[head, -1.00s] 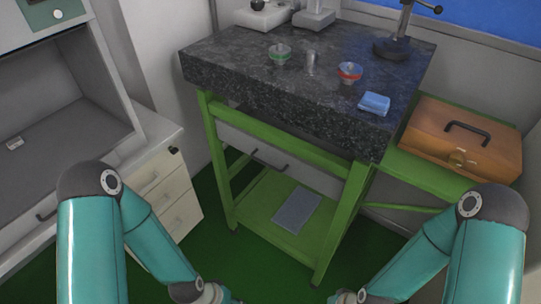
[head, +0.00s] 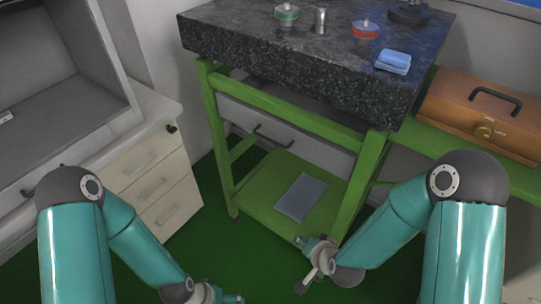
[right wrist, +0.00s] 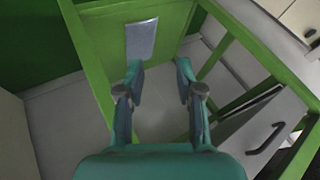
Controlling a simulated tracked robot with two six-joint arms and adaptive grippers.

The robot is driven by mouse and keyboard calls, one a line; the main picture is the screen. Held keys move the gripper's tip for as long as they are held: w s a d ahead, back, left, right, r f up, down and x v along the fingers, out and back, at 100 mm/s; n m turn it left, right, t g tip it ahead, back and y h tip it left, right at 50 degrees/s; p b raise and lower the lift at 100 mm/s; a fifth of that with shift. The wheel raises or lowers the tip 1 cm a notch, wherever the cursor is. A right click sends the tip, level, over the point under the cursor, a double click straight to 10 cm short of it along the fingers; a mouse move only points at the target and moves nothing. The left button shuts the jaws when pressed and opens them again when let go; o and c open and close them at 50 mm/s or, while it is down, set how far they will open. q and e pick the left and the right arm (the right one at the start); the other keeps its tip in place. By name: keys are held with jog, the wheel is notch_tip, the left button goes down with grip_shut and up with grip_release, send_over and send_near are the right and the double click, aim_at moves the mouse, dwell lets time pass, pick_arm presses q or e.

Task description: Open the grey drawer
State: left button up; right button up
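The grey drawer (head: 312,149) is under the dark stone tabletop, in the green frame. Its dark bar handle (head: 272,138) shows on the front, and the drawer looks closed. In the right wrist view the drawer front (right wrist: 287,108) and its handle (right wrist: 266,139) are at the lower right. My right gripper (head: 302,265) is low in front of the table's right front leg, below and apart from the handle. Its two fingers (right wrist: 158,75) are spread and empty in the right wrist view. My left gripper (head: 222,296) is at the bottom edge, partly cut off; its opening is unclear.
The green frame's legs and lower shelf (head: 250,190) surround the space under the drawer; a grey plate (head: 300,197) lies on the shelf. A pale cabinet (head: 160,180) stands left. A brown case (head: 470,118) sits right. Green floor is free in front.

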jog(key=w+a+m+t+b, duration=0.2)
jog(key=w+t+b, duration=0.1)
jog(key=w, duration=0.2)
jog(key=m+t+b, duration=0.7)
jog(key=t+b, duration=0.2)
jog(key=b, duration=0.2)
send_near(269, 139)
pick_arm(q)
notch_tip(269, 139, down, 16)
jog(key=p, duration=0.1)
pick_arm(e)
jog(key=w, duration=0.3)
jog(key=w+a, duration=0.1)
jog(key=w, duration=0.6)
jog(key=shift+a+r, duration=0.15)
jog(key=shift+r, duration=0.15)
pick_arm(q)
jog(key=shift+s, duration=0.1)
pick_arm(e)
grip_shut()
